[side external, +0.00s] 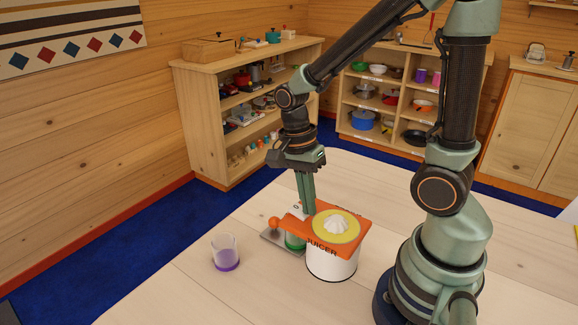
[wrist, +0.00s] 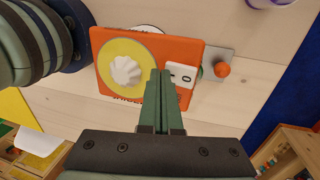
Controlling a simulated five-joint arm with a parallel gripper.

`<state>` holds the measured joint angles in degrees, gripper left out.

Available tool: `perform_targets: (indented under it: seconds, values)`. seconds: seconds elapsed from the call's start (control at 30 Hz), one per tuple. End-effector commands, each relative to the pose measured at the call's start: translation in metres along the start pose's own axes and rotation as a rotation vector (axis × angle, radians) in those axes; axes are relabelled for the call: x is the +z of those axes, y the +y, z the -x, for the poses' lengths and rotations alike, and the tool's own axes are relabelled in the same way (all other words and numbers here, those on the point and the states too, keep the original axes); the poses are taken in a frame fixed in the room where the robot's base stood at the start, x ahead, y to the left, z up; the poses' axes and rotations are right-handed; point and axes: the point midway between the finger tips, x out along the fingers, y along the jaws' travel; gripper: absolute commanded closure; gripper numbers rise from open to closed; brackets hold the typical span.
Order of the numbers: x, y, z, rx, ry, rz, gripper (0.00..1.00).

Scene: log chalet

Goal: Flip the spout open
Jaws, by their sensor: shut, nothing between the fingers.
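The juicer (side external: 331,262) stands on the table, with a white body, an orange top and a white ribbed cone on a yellow disc. In the wrist view its orange top (wrist: 110,87) fills the upper middle. An orange ball (side external: 274,222) sticks out at its left side, above a grey metal plate (side external: 272,239); the ball also shows in the wrist view (wrist: 222,69). A green part (side external: 295,242) sits under the orange edge. My gripper (side external: 308,211) is shut and empty, pointing down at the juicer's top, beside the white panel marked 0 (wrist: 181,76). I cannot tell whether it touches.
A clear glass with a purple base (side external: 225,255) stands on the table left of the juicer. The table (side external: 180,285) is bare around it. Shelves with kitchenware (side external: 250,105) stand behind, beyond the blue floor.

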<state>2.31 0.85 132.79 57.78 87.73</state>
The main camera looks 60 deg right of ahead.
Motion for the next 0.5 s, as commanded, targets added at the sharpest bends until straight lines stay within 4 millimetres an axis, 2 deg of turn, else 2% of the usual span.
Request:
perform_targets:
  seconds: [0.27,0.5]
  values:
    - [0.0,0.0,0.002,0.0,0.0,0.0,1.0]
    - [0.0,0.002,0.013,-0.002,0.0,0.0,1.0]
